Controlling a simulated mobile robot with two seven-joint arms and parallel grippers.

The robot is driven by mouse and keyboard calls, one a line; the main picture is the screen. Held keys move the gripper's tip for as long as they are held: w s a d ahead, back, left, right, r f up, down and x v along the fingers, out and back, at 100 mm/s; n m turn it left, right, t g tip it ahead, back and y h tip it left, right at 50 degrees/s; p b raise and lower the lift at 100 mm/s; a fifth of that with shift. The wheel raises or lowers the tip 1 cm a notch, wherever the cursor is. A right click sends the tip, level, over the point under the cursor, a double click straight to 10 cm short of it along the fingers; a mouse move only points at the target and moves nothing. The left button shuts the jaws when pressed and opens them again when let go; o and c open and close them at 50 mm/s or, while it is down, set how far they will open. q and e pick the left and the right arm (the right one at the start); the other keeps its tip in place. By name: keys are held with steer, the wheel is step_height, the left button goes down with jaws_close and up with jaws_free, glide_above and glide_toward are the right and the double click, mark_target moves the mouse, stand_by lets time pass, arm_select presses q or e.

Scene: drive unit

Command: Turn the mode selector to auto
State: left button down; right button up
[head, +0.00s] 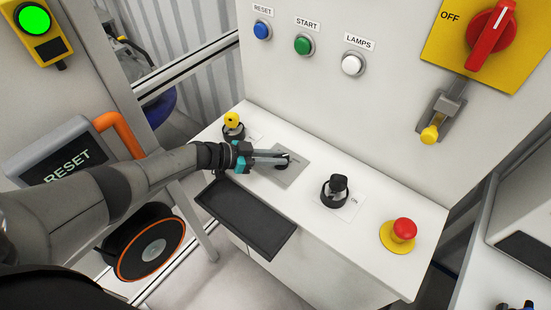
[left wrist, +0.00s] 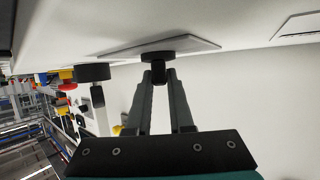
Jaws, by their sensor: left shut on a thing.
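The mode selector is a small black knob (head: 284,164) on a grey label plate (head: 292,177) on the white console top. My left gripper (head: 281,160) reaches in from the left, its fingers closed on this knob. The left wrist view shows the knob's round black base (left wrist: 158,57) against the plate (left wrist: 196,44), with the fingertips of my left gripper (left wrist: 159,76) on either side of its handle. The fingers hide most of the knob, and the plate's lettering is too small to read, so I cannot tell its position. My right gripper is not in view.
A yellow-topped switch (head: 232,121) stands close behind the left gripper. A black switch (head: 336,187) marked ON and a red mushroom button (head: 404,229) stand to the right. A dark tray (head: 246,218) juts from the console's front. Several buttons and a red rotary switch (head: 490,38) are on the panel above.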

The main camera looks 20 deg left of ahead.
arm_select(q)
steer(key=shift+w+r, duration=0.1)
steer(key=c, duration=0.8)
jaws_free()
steer(key=p+v, duration=0.1)
steer(key=v, duration=0.6)
steer(key=shift+a, duration=0.2)
